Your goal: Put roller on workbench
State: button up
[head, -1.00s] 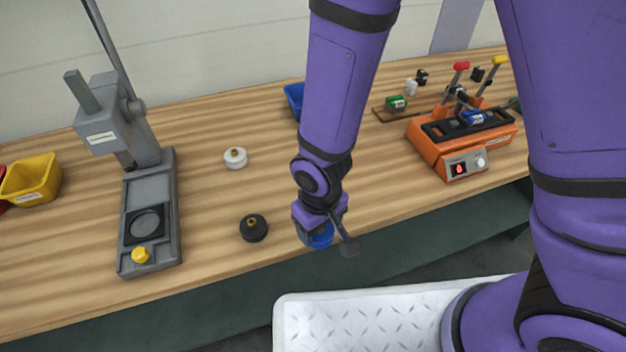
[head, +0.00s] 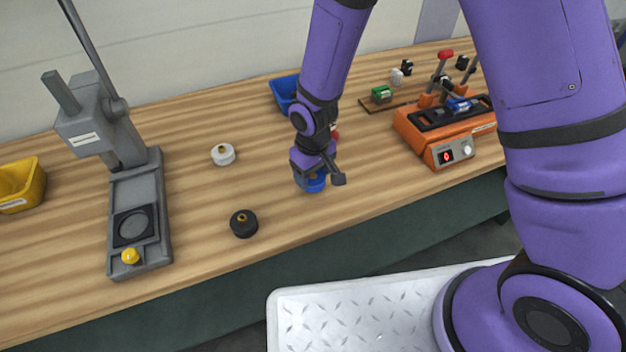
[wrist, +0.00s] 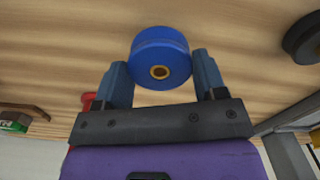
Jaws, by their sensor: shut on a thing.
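A blue roller (wrist: 160,57) with a brass-coloured centre is held between the two fingers of my gripper (wrist: 162,80) in the wrist view. In the head view the roller (head: 314,184) shows below my gripper (head: 313,176), partly hidden by it. The wooden workbench (head: 190,205) lies beneath, and the roller is over its front half. I cannot tell whether the roller touches the bench top.
A black roller (head: 243,223) and a white roller (head: 223,154) stand to the left. A grey press (head: 140,200) is farther left. A blue bin (head: 285,92) is behind my gripper, and an orange machine (head: 440,135) is to the right. Bench space in front of the machine is clear.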

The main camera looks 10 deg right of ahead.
aim_at(313, 176)
jog(key=shift+s+f, duration=0.1)
jog(key=shift+f, duration=1.3)
jog(key=shift+f, duration=0.1)
jog(key=o, duration=1.4)
notch_tip(313, 176, up, 12)
jog(key=shift+r, duration=0.2)
